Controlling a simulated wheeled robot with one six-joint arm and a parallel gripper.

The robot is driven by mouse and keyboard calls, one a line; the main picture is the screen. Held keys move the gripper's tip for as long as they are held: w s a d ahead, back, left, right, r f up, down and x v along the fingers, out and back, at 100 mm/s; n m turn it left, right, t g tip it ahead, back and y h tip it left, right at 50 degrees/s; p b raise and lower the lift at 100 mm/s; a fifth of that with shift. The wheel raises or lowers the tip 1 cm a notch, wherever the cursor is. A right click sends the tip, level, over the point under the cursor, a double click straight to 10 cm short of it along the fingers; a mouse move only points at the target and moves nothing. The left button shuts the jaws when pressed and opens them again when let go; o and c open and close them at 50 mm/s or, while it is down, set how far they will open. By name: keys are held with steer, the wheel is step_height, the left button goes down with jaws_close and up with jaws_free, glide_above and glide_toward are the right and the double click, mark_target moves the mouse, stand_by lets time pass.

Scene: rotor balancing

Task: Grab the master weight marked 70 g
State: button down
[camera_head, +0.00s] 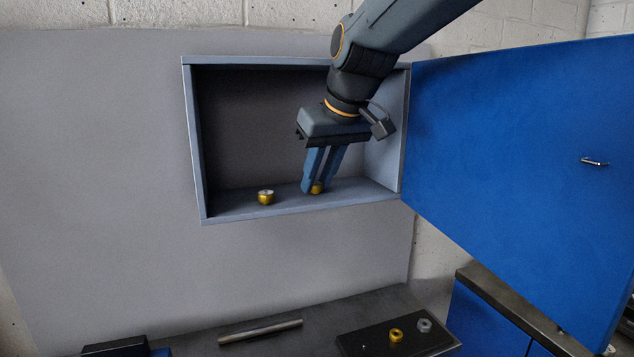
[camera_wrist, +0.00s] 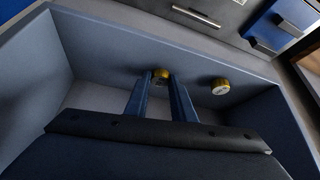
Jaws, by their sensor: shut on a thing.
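My gripper (camera_head: 316,186) reaches into the open wall cabinet (camera_head: 193,140) and is shut on a small brass weight (camera_head: 317,188) at the right part of the cabinet floor. This weight is mostly hidden by the fingers; in the wrist view it shows between the fingertips (camera_wrist: 161,75). A second brass weight (camera_head: 266,197) with a pale top stands to the left on the cabinet floor, apart from the gripper. It also shows in the wrist view (camera_wrist: 220,87), at the right. I cannot read a marking on either weight.
The blue cabinet door (camera_head: 520,150) stands wide open to the right. Below, a dark bench holds a metal bar (camera_head: 260,331) and a black tray (camera_head: 362,345) with a brass ring (camera_head: 396,336) and a grey nut-like piece (camera_head: 424,325). The cabinet's left side is free.

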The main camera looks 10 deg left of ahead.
mark_target(318, 185)
steer(key=shift+r, duration=0.45)
steer(key=r+b, duration=0.1)
steer(key=r, duration=0.1)
steer(key=shift+s+r+b, duration=0.2)
steer(key=shift+r+b, duration=0.1)
steer(key=shift+b, duration=0.05)
steer(key=s+d+p, duration=0.2)
steer(key=s+p, duration=0.4)
steer(key=s, duration=1.1)
steer(key=shift+d+p, duration=0.35)
steer(key=shift+p, duration=0.05)
steer(key=shift+s, duration=0.25)
